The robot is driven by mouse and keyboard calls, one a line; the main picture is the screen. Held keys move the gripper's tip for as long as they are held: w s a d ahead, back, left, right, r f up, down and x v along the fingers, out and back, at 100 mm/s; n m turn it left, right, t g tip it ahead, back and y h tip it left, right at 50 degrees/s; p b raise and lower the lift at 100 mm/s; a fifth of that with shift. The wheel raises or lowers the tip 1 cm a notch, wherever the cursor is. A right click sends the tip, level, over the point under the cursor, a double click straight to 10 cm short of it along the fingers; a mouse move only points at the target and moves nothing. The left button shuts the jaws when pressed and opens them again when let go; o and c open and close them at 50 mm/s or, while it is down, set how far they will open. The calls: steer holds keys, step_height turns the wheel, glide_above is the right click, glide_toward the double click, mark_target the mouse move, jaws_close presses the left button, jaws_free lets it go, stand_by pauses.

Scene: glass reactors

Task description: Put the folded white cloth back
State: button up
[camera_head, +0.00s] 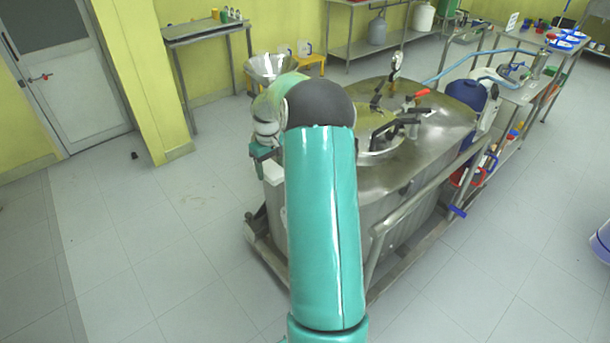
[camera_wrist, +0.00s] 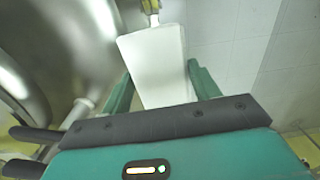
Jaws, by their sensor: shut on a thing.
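The folded white cloth (camera_wrist: 155,55) is a flat pale slab in the wrist view. It lies between the two green fingers of my gripper (camera_wrist: 159,72), which is shut on it. Its far edge meets or overlaps a narrow metal fitting with brass-coloured parts (camera_wrist: 151,12); I cannot tell whether they touch. In the head view my gripper (camera_head: 262,158) is low at the left end of the steel reactor, partly hidden by my arm. A white patch, likely the cloth (camera_head: 272,172), shows just below it, close to the reactor's side.
The steel reactor (camera_head: 440,112) stands on a wheeled frame with a rail (camera_head: 418,205) along its right side. A steel side table (camera_head: 205,32) is at the back wall.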

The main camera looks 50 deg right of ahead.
steer(key=s+d+r, duration=0.7)
steer(key=d+r, duration=0.1)
steer(key=shift+m, duration=0.3)
steer(key=f, duration=1)
steer(key=shift+s+d, duration=0.2)
steer(key=shift+s, duration=0.1)
steer(key=shift+f, duration=0.15)
steer(key=o, duration=0.9)
steer(key=shift+o, duration=0.2)
